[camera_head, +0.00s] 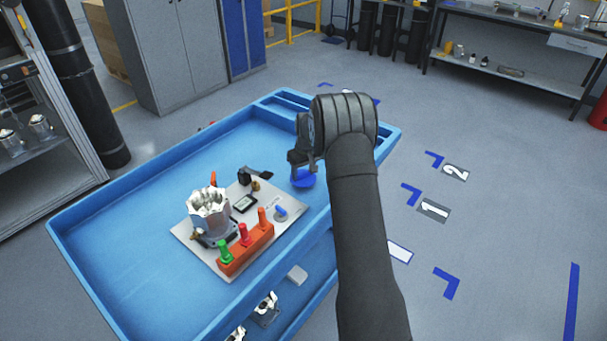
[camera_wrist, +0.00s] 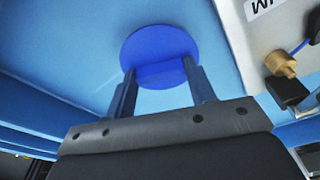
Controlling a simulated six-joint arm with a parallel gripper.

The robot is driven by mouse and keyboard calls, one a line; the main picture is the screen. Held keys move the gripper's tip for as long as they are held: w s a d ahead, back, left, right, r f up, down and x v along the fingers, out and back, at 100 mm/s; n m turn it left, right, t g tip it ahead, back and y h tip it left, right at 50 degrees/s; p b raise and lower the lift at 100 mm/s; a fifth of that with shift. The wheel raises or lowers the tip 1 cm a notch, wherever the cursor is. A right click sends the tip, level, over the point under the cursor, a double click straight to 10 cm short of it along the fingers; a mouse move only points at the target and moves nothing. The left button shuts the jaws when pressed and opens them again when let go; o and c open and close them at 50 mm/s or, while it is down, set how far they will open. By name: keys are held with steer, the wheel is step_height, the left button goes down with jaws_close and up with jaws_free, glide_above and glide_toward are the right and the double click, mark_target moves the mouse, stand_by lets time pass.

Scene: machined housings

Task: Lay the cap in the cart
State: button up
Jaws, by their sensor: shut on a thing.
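The cap is a round blue disc (camera_head: 304,179), seen in the head view just below my gripper (camera_head: 302,162). In the wrist view the cap (camera_wrist: 160,55) sits between the two fingertips of my gripper (camera_wrist: 160,80), which is shut on it. The cart (camera_head: 130,225) is a light blue tray-topped cart with raised rims. The cap is over the cart's top tray, near the right end, beside the grey plate. I cannot tell whether the cap touches the tray floor. My arm hides part of the cart's right rim.
A grey plate (camera_head: 184,231) on the cart carries a machined metal housing (camera_head: 209,212), an orange block (camera_head: 246,250) with coloured pegs, and small fittings. The tray's left part is bare. A lower shelf holds more parts. Cabinets and a bench stand behind.

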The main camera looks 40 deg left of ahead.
mark_target(306, 181)
steer(key=shift+f, duration=0.6)
steer(key=shift+f, duration=0.1)
steer(key=o, duration=1)
steer(key=shift+c, duration=0.2)
step_height(306, 181, up, 12)
steer(key=d, duration=0.1)
steer(key=shift+s+d, duration=0.35)
